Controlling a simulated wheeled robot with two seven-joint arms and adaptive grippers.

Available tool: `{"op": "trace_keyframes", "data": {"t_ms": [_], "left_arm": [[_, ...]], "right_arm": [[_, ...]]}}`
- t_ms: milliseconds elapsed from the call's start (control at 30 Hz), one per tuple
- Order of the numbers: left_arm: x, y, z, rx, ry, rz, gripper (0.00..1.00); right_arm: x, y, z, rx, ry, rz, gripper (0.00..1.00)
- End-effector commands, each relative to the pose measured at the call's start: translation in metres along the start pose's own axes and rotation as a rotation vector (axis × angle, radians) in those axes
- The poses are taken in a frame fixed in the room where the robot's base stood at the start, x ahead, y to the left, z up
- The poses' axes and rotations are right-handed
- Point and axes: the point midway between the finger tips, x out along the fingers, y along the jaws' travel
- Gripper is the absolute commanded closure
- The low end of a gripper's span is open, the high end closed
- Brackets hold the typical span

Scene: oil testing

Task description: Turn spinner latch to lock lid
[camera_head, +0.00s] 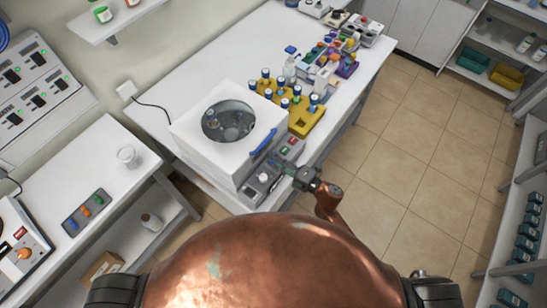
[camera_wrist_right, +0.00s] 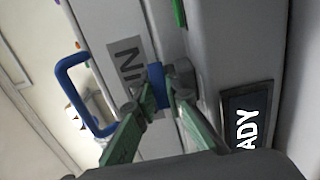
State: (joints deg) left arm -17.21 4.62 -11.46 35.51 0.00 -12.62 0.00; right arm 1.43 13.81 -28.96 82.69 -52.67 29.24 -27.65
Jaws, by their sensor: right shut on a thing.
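The white spinner (camera_head: 215,165) stands on the bench with its lid (camera_head: 190,130) down. The lid has a round window and a blue handle (camera_head: 263,142), which also shows in the right wrist view (camera_wrist_right: 66,92). My right gripper (camera_head: 289,169) is at the spinner's front. In the right wrist view, its green fingers (camera_wrist_right: 164,88) are shut on a small blue latch (camera_wrist_right: 156,74) beside a grey label. The fingers hide part of the latch. In the head view I cannot make out the latch. My left gripper is not in view.
A yellow rack (camera_head: 305,122) of blue-capped vials stands just behind the spinner. A control panel (camera_head: 262,182) is at the spinner's front, close to my right gripper. A side bench (camera_head: 95,165) with a cup is at the left. The tiled floor (camera_head: 390,140) at the right is clear.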

Motion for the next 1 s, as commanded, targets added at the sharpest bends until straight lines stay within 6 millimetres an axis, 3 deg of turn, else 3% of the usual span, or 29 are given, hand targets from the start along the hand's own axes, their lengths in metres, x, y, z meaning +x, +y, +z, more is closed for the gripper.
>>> {"op": "trace_keyframes", "data": {"t_ms": [167, 500, 900, 933, 1000], "left_arm": [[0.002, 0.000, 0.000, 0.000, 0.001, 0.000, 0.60], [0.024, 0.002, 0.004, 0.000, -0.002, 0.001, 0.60], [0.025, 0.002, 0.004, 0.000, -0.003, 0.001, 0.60], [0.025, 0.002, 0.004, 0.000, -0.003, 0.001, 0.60], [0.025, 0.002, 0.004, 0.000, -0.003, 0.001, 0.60]], "right_arm": [[0.001, -0.001, -0.003, 0.009, -0.116, 0.005, 1.00], [0.001, -0.003, -0.002, 0.004, -0.367, 0.002, 1.00], [0.000, -0.001, -0.001, 0.000, -0.397, -0.001, 1.00], [0.000, -0.001, 0.000, 0.000, -0.397, -0.001, 0.89], [0.000, -0.001, 0.000, 0.000, -0.397, -0.001, 0.84]]}}
